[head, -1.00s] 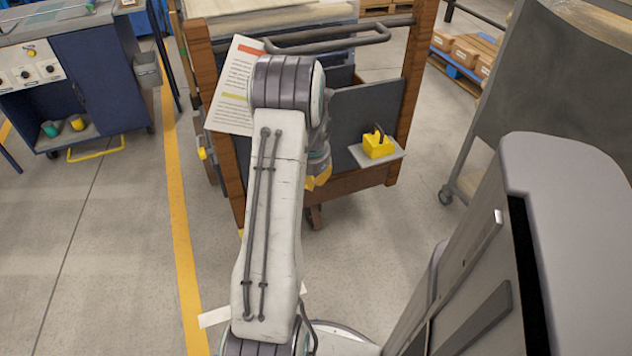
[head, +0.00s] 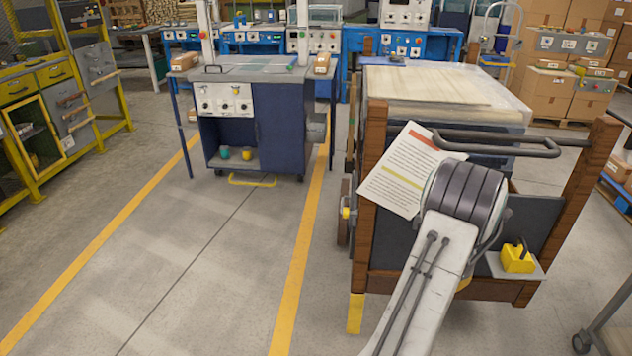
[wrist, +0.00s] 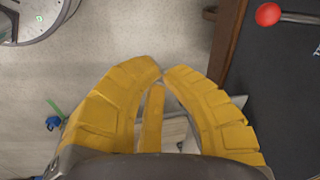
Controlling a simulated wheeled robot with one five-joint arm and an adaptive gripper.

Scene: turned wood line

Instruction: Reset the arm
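My gripper (wrist: 162,76) has yellow fingers, and in the wrist view their tips meet with nothing seen between them. My arm is bent in front of the wooden cart (head: 377,190) in the head view. There the arm hides most of the gripper, and only a bit of yellow shows beside the arm link. In the wrist view the gripper hangs over the floor, left of a wooden edge (wrist: 226,45) and a dark panel (wrist: 285,85).
The cart carries boards (head: 430,85), a printed sheet (head: 405,170), a grey handle bar (head: 500,146) and a yellow block (head: 517,259) on a small shelf. A red knob (wrist: 268,14) is near the panel. A blue workstation (head: 280,130) stands behind. Floor at left is clear.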

